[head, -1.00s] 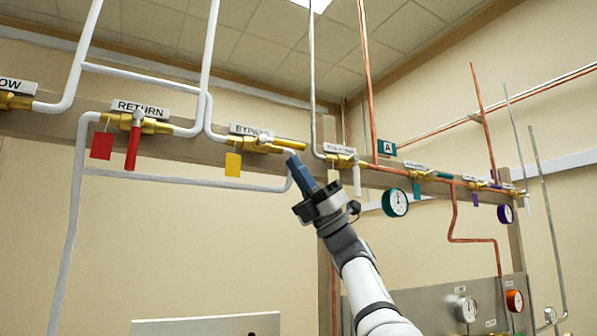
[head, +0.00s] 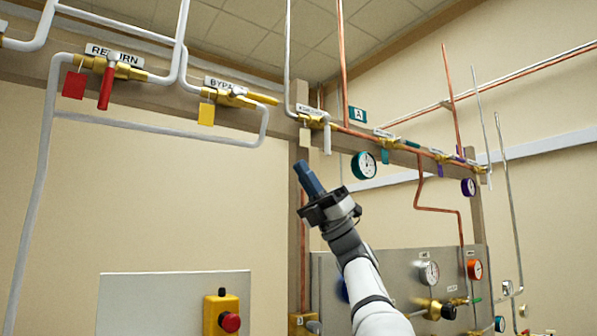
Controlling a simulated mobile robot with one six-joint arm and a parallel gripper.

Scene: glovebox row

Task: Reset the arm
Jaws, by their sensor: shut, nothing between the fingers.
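My arm rises from the bottom of the head view, and my gripper (head: 304,172) points up and to the left at its end. Its blue fingers are shut with nothing between them. The fingertips are in free air in front of the beige wall, below the pipe rail, and appear apart from any valve. The valve with a white handle (head: 326,138) is above and slightly right of the fingertips. The bypass valve (head: 235,98), with its yellow handle, is up and to the left.
The return valve (head: 110,66) has a red handle hanging down. A teal-rimmed gauge (head: 364,165) is right of my gripper. A grey panel (head: 400,262) with gauges stands behind my arm. A yellow box with a red button (head: 229,322) is at lower left.

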